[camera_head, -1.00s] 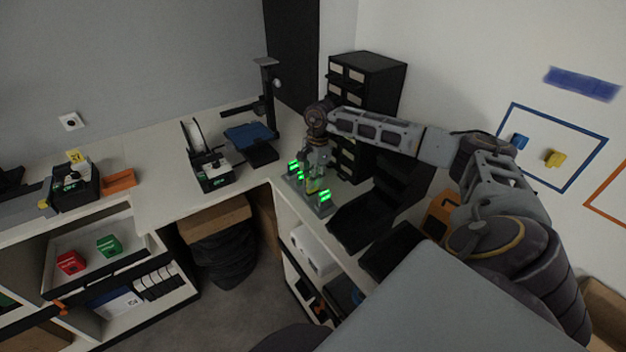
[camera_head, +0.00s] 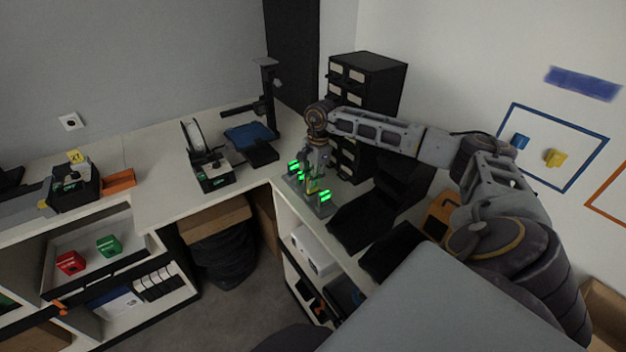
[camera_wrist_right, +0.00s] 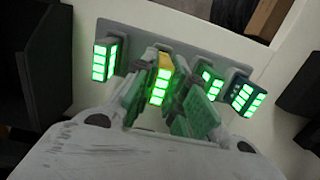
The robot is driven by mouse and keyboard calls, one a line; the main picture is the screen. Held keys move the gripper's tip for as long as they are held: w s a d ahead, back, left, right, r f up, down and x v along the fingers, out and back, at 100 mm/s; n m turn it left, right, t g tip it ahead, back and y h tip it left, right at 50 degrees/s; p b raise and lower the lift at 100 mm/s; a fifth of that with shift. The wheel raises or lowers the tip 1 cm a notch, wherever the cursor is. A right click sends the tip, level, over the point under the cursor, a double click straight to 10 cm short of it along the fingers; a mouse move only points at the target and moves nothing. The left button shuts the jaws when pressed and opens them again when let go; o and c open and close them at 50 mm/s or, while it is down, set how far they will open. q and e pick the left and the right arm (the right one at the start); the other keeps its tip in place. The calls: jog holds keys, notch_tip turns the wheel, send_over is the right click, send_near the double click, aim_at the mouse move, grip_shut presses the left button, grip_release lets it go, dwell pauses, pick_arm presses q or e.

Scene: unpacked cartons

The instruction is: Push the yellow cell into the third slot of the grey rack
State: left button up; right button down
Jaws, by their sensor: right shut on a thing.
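The grey rack (camera_head: 324,208) stands on the white counter, and its base plate also shows in the right wrist view (camera_wrist_right: 131,36). The yellow cell (camera_wrist_right: 166,62) stands at the rack between two neighbouring cells, its green light bars lit. In the head view the yellow cell (camera_head: 311,188) is small and partly covered. My right gripper (camera_wrist_right: 168,100) is shut on the yellow cell, a green finger on each side. In the head view my right gripper (camera_head: 316,172) reaches down over the rack. How deep the cell sits is hidden. My left gripper is not in view.
Other lit cells stand in the rack, one left (camera_wrist_right: 104,60) of the yellow cell and two to its right (camera_wrist_right: 243,96). A black drawer tower (camera_head: 372,75) stands behind my arm. Black trays (camera_head: 362,222) lie close right of the rack. The counter's front edge is near.

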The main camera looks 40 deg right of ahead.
jog(key=shift+f+b, duration=0.85)
jog(key=shift+f, duration=0.1)
dwell(2.2)
jog(key=c, duration=1.4)
grip_release()
jog(key=shift+o, duration=0.2)
jog(key=shift+d+r, duration=0.25)
jog(key=shift+r, duration=1.75)
jog(key=shift+d+r, duration=0.25)
jog(key=shift+r, duration=1.75)
jog(key=shift+d+r, duration=0.25)
jog(key=shift+r, duration=1.75)
